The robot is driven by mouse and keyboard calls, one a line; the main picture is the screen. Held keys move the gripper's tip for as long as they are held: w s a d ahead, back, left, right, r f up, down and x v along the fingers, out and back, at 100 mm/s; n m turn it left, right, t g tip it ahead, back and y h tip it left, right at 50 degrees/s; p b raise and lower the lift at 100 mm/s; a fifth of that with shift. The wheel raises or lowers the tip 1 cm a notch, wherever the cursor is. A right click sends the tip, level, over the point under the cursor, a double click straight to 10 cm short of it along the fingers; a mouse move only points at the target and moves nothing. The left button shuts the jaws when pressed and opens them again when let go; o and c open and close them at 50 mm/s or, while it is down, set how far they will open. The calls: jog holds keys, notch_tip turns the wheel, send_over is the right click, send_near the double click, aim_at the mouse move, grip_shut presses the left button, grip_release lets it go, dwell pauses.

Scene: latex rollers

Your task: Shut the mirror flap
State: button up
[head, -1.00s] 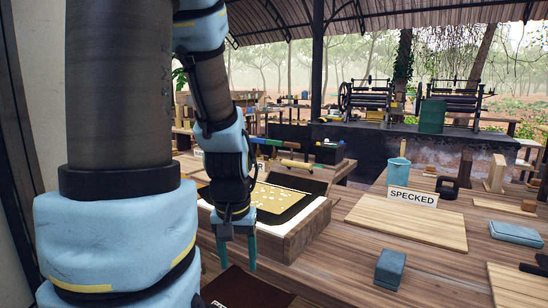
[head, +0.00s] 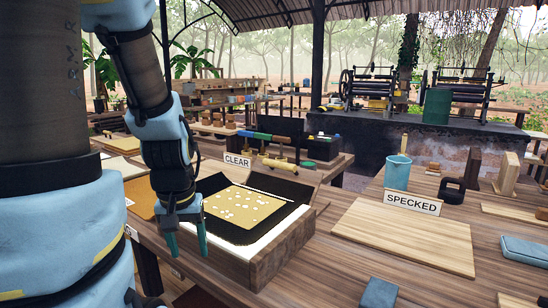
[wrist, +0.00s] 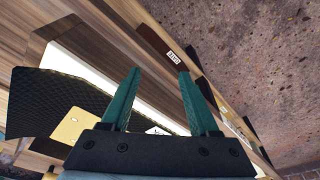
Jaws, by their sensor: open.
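My gripper (head: 188,252) hangs fingers-down at the front left edge of a wooden light box (head: 286,250). Its two teal fingers are apart with nothing between them; they also show in the wrist view (wrist: 159,75). The box has a bright white top, partly covered by a black textured sheet (head: 222,186). A yellow sheet with pale specks (head: 240,207) lies on the black one. In the wrist view the black sheet (wrist: 65,95) and a yellow corner (wrist: 78,125) lie left of the fingers. I cannot make out which part is the mirror flap.
A CLEAR sign (head: 237,160) and a roller (head: 280,165) stand behind the box. To the right are a SPECKED sign (head: 412,203), a wooden board (head: 405,235), a blue cup (head: 397,173) and a blue block (head: 379,293). Floor (wrist: 260,60) shows beyond the bench edge.

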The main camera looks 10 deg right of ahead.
jog(key=w+d+r+m, duration=0.1)
jog(key=w+m, duration=0.1)
jog(key=w, duration=0.1)
jog(key=w+d+r+m, duration=0.2)
jog(key=w, duration=0.2)
jog(key=w+d+r+m+p, duration=0.1)
jog(key=w+r, duration=0.1)
jog(key=w, duration=0.1)
jog(key=shift+w+d+r+m+t, duration=0.2)
jog(key=shift+d+m+t, duration=0.1)
jog(key=shift+m, duration=0.1)
jog(key=w+d+r+m, duration=0.4)
jog(key=w+d+m, duration=0.2)
jog(key=w, duration=0.2)
jog(key=m+h, duration=0.2)
jog(key=m, duration=1.2)
send_near(277, 162)
jog(key=shift+g, duration=0.4)
jog(key=x, duration=0.3)
jog(key=p+x, duration=0.1)
jog(key=x, duration=0.2)
jog(key=w+p+x, duration=0.1)
jog(key=x, duration=0.2)
jog(key=shift+d, duration=0.1)
jog(key=shift+s, duration=0.1)
grip_shut()
